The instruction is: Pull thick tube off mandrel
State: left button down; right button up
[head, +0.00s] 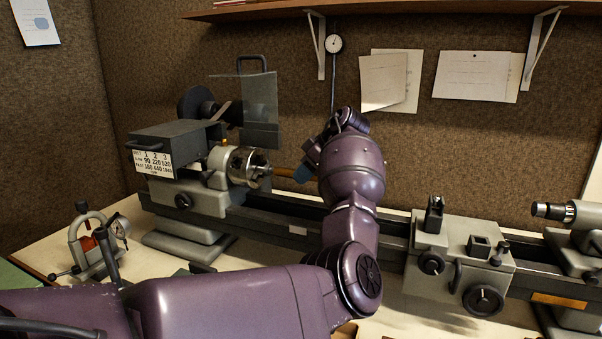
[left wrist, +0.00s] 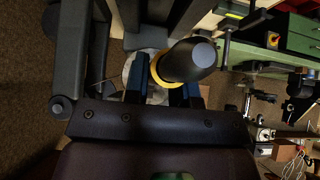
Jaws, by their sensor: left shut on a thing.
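The lathe chuck (head: 248,167) is at the left end of the bed, with a brass-coloured tube (head: 284,172) reaching right from it. My left gripper (head: 304,172) is at the right part of this tube; my wrist hides what lies beyond. In the left wrist view, the blue fingers of my left gripper (left wrist: 166,85) are shut on the thick tube, whose yellow edge (left wrist: 160,71) shows between them. The dark mandrel (left wrist: 188,62), with a rounded grey end, sticks out through that yellow edge. The tube is still around the mandrel. My right gripper is in neither view.
The lathe carriage (head: 462,258) and tailstock (head: 577,222) stand right of my left arm, with bare bed between chuck and carriage. A clear guard (head: 260,104) stands above the chuck. A dial gauge (head: 333,45) hangs behind. A red-and-grey clamp (head: 88,242) stands at front left.

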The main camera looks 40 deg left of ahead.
pick_arm(q)
jog(key=shift+w+d, duration=0.15)
jog(key=shift+d, duration=0.5)
jog(key=shift+w+d, duration=0.25)
jog(key=shift+d, duration=0.9)
jog(key=shift+w+d+b, duration=0.2)
jog(key=shift+d, duration=0.6)
jog(key=shift+w+d+b, duration=0.15)
jog(key=shift+w+d, duration=0.05)
jog(key=shift+d, duration=0.6)
jog(key=w+d+b, duration=0.2)
jog(key=d, duration=0.9)
jog(key=shift+w+d, duration=0.3)
jog(key=shift+w, duration=0.05)
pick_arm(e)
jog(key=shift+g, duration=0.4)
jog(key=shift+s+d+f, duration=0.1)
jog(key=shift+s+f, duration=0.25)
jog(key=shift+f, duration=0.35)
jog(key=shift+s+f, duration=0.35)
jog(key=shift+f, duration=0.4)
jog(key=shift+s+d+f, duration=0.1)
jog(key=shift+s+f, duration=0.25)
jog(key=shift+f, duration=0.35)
pick_arm(q)
jog(key=shift+f, duration=0.1)
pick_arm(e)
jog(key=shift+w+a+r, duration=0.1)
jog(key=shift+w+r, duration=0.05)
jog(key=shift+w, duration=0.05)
